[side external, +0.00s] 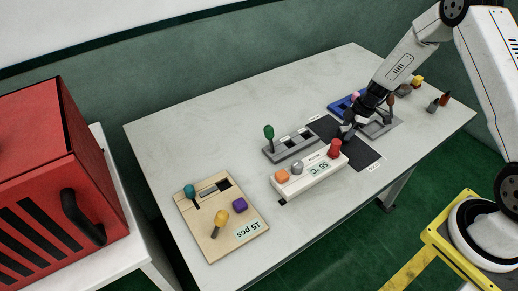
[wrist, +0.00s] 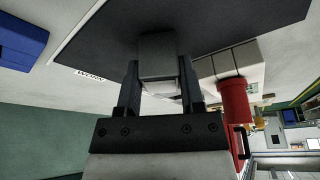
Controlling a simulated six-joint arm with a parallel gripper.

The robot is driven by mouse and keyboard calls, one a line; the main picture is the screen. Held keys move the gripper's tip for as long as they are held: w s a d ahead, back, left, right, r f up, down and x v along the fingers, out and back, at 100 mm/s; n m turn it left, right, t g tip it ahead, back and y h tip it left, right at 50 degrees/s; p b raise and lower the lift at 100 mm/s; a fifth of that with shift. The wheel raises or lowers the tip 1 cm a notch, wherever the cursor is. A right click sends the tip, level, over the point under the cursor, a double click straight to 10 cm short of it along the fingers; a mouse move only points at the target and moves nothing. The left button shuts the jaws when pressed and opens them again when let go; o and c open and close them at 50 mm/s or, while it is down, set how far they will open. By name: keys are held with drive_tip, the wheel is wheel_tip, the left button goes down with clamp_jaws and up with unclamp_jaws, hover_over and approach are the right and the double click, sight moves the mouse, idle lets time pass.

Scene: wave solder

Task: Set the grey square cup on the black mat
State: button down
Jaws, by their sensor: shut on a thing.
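My gripper (side external: 349,122) is over the black mat (side external: 362,157) in the side external view. In the wrist view my gripper (wrist: 158,82) is shut on the grey square cup (wrist: 157,52), with one finger on either side. The cup shows only as a small grey shape (side external: 346,133) at the fingertips in the side view, partly hidden by the gripper. The black mat also fills the upper part of the wrist view (wrist: 105,32), behind the cup. I cannot tell whether the cup touches the mat.
A white block (side external: 313,178) with orange, grey and red (side external: 334,148) pieces stands close by the mat's front-left edge. A wooden board (side external: 240,233) stands front left.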

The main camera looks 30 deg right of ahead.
drive_tip(key=shift+f, duration=0.1)
drive_tip(key=shift+c, duration=0.7)
unclamp_jaws()
drive_tip(key=v, duration=0.8)
drive_tip(key=shift+f, duration=0.15)
